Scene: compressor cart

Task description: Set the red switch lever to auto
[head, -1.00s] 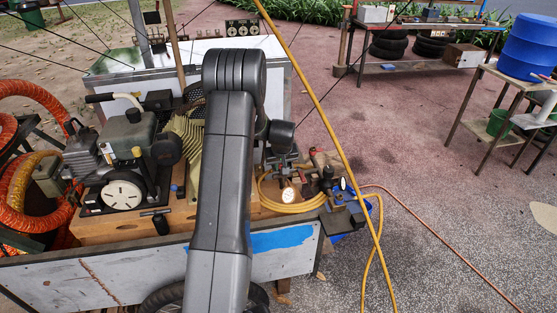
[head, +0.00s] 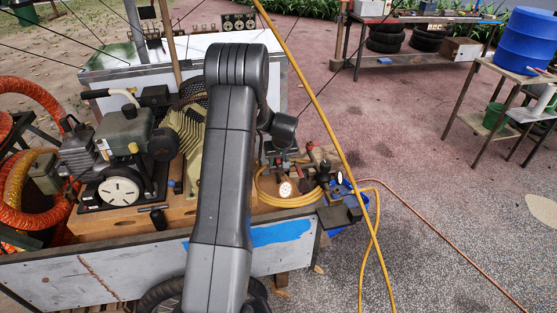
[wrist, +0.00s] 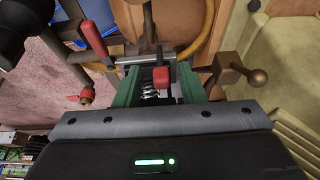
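In the wrist view, a small red lever (wrist: 161,77) stands in the middle, by a silver bar. It lies between the two green fingers of my gripper (wrist: 160,84), which are spread apart. I cannot tell whether either finger touches it. A coil spring and pale parts show behind, between the fingers. No auto marking is readable. A longer red handle (wrist: 95,39) stands at the upper left, and a red valve knob (wrist: 86,97) is below it. In the head view, my arm hides much of the cart fittings, and the fingers cannot be made out.
The cart (head: 110,271) carries an engine (head: 120,135), a coiled yellow hose (head: 290,201) and gauges. A yellow hose (head: 316,103) runs diagonally past my arm. In the wrist view, a brass ball-ended handle (wrist: 257,77) is close on the right. Open paving lies right of the cart.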

